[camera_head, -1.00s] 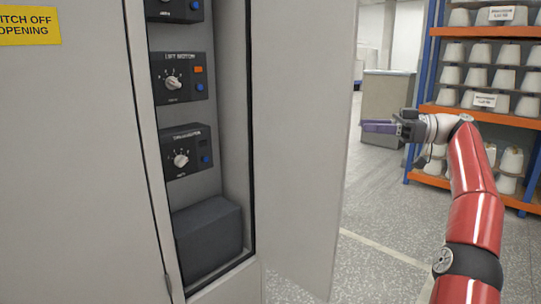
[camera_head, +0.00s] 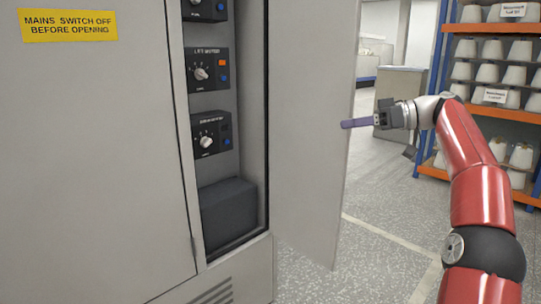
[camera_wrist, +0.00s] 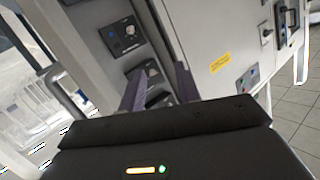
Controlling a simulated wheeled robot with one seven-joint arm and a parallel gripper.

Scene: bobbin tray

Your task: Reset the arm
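My gripper (camera_head: 357,123) is at the end of my red arm, on the right side of the head view, held in the air. Its purple fingers point left, in front of the open cabinet door (camera_head: 312,140) in the picture. In the wrist view my gripper (camera_wrist: 162,70) has its two purple fingers apart with nothing between them. The cabinet's control panels show beyond them.
A grey cabinet (camera_head: 95,150) stands at left, with a yellow warning label (camera_head: 68,25) and dial panels (camera_head: 208,68) inside. An orange and blue rack (camera_head: 490,112) of white bobbins stands at right. Speckled floor (camera_head: 365,262) is clear between.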

